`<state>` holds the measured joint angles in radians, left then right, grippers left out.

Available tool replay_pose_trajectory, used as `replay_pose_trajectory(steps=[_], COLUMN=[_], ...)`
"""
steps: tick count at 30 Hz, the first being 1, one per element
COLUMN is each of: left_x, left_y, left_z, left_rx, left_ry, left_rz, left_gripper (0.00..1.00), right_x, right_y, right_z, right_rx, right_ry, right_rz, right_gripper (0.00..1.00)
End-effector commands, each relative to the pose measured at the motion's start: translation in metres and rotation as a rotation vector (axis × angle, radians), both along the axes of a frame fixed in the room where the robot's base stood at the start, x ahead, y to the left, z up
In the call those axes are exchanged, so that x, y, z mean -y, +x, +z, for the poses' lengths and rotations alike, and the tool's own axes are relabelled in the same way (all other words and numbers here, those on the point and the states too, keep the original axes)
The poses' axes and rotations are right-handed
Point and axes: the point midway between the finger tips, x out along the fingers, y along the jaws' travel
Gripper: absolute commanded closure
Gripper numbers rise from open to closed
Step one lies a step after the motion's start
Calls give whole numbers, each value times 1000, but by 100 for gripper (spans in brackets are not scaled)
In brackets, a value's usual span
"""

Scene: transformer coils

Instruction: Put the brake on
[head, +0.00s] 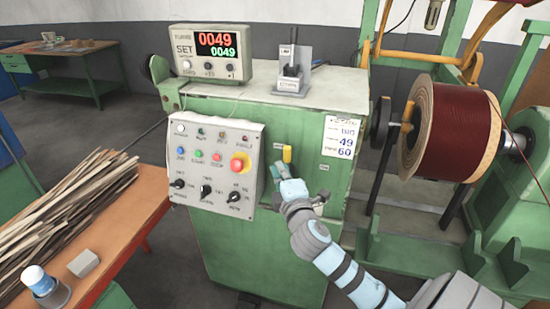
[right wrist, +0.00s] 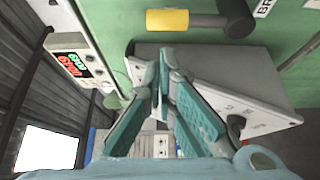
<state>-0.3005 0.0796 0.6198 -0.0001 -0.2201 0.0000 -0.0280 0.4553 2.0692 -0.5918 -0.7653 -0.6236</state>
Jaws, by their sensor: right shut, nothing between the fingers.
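The brake lever has a yellow grip (head: 287,153) and sits on the front of the green machine cabinet (head: 250,255), right of the red stop button. In the right wrist view its yellow grip (right wrist: 167,20) lies sideways at the top, on a dark shaft and hub, beside a partly cut-off label starting "BR". My right gripper (head: 277,170) is shut and empty, just below and left of the yellow grip in the head view. In the right wrist view its teal fingers (right wrist: 163,70) are below the grip, with a gap visible. My left gripper is out of view.
The grey control box (head: 213,165) with knobs and a red stop button (head: 240,163) stands out left of my gripper. Another small lever (head: 322,196) is right of it. A counter (head: 208,52) reads 0049. A dark red wire coil (head: 450,130) is at the right.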

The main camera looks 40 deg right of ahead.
Motion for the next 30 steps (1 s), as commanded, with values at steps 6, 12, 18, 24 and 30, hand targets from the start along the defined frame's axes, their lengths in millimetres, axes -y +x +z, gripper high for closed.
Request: replay_pose_trajectory(steps=[6,12,18,24,30], left_x=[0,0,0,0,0], left_y=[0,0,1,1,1], left_z=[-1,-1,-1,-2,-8], left_rx=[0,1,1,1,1], left_ry=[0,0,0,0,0], left_rz=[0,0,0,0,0], left_gripper=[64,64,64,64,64], right_x=[17,23,24,23,14], right_y=[36,51,52,52,57], right_z=[0,0,0,-1,-1], right_rx=[0,-1,-1,3,32], right_ry=[1,0,0,3,24], right_rz=[-1,0,0,3,22], right_gripper=[100,100,100,100,100])
